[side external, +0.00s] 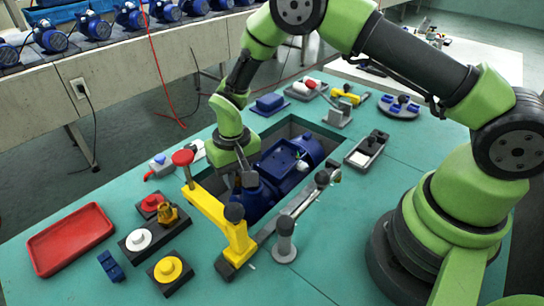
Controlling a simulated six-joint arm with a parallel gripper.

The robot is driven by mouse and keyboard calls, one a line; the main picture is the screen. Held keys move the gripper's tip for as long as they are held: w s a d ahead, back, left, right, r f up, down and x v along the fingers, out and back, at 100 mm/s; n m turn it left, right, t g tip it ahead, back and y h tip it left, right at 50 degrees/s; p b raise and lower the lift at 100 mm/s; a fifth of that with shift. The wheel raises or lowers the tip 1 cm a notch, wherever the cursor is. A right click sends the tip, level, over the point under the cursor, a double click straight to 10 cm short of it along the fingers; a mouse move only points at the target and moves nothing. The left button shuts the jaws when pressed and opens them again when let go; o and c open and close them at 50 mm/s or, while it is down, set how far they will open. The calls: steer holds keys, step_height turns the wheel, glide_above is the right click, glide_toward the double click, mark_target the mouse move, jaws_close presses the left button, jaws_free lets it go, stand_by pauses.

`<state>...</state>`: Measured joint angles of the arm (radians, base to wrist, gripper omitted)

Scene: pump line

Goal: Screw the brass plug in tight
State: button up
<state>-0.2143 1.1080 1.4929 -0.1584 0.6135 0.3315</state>
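A blue pump body (285,163) lies in a rectangular recess in the green table. My gripper (243,182) points down at the near left end of the pump, behind the yellow clamp arm. Its fingertips are small and dark here, and I cannot tell whether they are open or hold anything. A brass-coloured fitting (168,214) stands on a dark block left of the recess, apart from my gripper. I cannot tell if it is the brass plug. No plug shows clearly at the pump, where the gripper hides part of the surface.
A yellow clamp arm (215,210) with a red knob and a grey lever (307,192) flank the recess. A red tray (70,238), a white round part (138,239) and a yellow round part (168,269) sit at left. A grey tray (367,150) lies at right.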

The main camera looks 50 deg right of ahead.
steer(key=shift+s+f, duration=0.2)
steer(key=shift+s, duration=0.15)
steer(key=c, duration=0.5)
steer(key=shift+s+m, duration=0.2)
steer(key=shift+m, duration=1)
steer(key=shift+s+a, duration=0.1)
steer(key=shift+s+a+m, duration=0.15)
steer(key=shift+s+m, duration=0.05)
steer(key=shift+m, duration=0.3)
steer(key=o, duration=0.5)
